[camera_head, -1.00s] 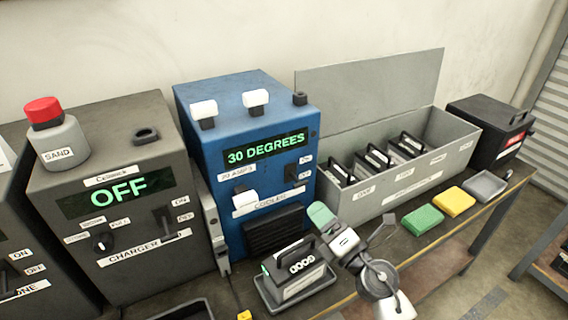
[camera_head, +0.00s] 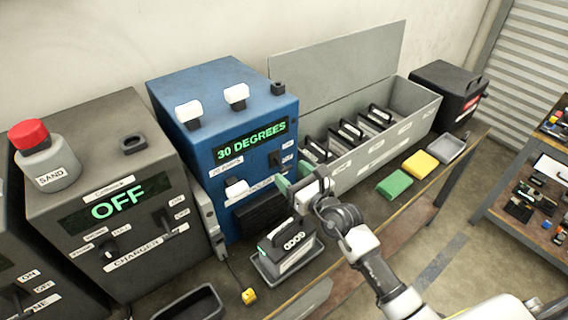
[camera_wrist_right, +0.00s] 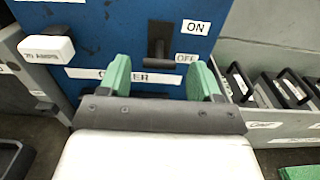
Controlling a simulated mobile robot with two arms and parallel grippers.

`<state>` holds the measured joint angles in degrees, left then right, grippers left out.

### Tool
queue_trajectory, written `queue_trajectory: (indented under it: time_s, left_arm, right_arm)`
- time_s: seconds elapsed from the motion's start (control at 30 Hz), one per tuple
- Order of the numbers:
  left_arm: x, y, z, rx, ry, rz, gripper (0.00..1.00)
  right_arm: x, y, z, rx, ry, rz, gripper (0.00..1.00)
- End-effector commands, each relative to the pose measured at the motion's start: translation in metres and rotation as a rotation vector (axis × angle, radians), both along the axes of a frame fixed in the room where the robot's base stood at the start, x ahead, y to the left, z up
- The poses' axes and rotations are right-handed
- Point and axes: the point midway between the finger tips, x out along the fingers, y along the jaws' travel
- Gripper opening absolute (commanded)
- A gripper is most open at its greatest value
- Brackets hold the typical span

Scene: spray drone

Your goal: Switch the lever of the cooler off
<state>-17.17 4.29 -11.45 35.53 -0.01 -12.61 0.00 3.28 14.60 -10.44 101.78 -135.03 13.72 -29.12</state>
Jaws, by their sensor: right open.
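The cooler (camera_head: 190,85) is a blue box with a green "30 DEGREES" display. Its black lever (camera_head: 276,159) is on the right of the front face, between ON and OFF labels. In the right wrist view, the lever (camera_wrist_right: 160,48) has its dark handle bar beside the OFF label, just beyond my fingertips. My right gripper (camera_head: 292,178) is open and empty, its green fingers in front of the cooler's lower right. In the right wrist view, the gripper (camera_wrist_right: 162,78) has its fingers spread on either side below the lever, apart from it. My left gripper is out of view.
A white cooler switch (camera_head: 236,187) is left of the gripper. A tray with a battery-like block (camera_head: 292,251) stands below. An open grey bin (camera_head: 350,173) of black-handled blocks is right of the cooler. Green (camera_head: 394,184) and yellow (camera_head: 420,163) pads lie in front. The charger (camera_head: 65,215) is left.

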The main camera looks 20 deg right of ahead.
Motion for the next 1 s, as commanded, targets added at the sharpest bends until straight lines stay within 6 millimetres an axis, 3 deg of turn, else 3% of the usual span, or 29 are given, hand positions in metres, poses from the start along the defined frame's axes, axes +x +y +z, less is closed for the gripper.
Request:
queue_trajectory:
  time_s: [0.2, 0.6, 0.9, 1.0]
  left_arm:
    - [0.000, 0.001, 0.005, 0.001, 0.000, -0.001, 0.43]
    - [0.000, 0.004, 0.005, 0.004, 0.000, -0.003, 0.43]
    - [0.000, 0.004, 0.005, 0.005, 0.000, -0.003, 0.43]
    - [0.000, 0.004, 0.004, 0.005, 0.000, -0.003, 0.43]
  right_arm:
    - [0.027, 0.010, 0.001, 0.002, 0.000, 0.000, 0.64]
    - [0.033, 0.013, 0.000, 0.002, 0.001, 0.001, 0.64]
    - [0.033, 0.012, 0.000, 0.003, 0.001, 0.001, 0.18]
    - [0.033, 0.012, -0.001, 0.003, 0.000, 0.001, 0.15]
